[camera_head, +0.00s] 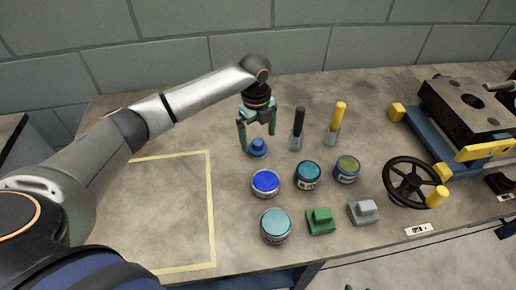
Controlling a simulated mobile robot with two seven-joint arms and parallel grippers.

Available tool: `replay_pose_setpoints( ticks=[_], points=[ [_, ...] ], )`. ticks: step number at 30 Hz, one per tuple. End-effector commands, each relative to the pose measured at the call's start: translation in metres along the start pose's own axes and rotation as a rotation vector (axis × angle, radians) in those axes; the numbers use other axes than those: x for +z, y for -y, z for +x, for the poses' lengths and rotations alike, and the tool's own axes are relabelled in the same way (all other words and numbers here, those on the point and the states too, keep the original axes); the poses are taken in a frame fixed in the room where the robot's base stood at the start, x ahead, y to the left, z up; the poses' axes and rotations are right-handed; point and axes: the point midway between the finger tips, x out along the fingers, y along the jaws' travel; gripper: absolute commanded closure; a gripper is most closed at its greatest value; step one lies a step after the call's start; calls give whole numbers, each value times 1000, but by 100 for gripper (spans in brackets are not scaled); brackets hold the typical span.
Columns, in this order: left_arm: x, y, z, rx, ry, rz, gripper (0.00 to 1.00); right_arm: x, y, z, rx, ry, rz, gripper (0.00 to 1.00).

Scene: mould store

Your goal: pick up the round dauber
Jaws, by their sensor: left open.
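The round dauber (258,152) is a small blue piece with a round base and a knob on top. It stands upright on the workbench, near the back of the middle. My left gripper (257,140) is open, pointing down, with its green fingers above and around the dauber's knob. I cannot tell whether either finger touches it. Small green tips at the bottom edge of the view may be my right gripper (349,287); the rest of it is out of view.
A green block (320,220) and a grey block (363,211) with knobs stand in front. Several jars, such as a blue one (265,184), stand between. Black (298,130) and yellow-handled (336,123) tools stand right of the gripper. A handwheel fixture (410,183) is at right. The yellow-outlined area (180,215) is clear.

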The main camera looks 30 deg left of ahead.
Motion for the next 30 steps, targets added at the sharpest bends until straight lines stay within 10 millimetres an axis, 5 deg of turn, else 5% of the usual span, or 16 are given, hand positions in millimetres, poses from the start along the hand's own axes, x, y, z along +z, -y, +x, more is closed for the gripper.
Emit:
replay_pose_setpoints(
  ticks=[6,16,30],
  points=[
    [0,-2,35,2,0,1,0,3,1,6,-5,4,-5,50],
    [1,-2,42,2,1,1,0,-1,0,7,-5,-4,-6,50],
    [1,-2,41,1,1,1,53,2,1,5,-5,0,-4,50]
  ],
)
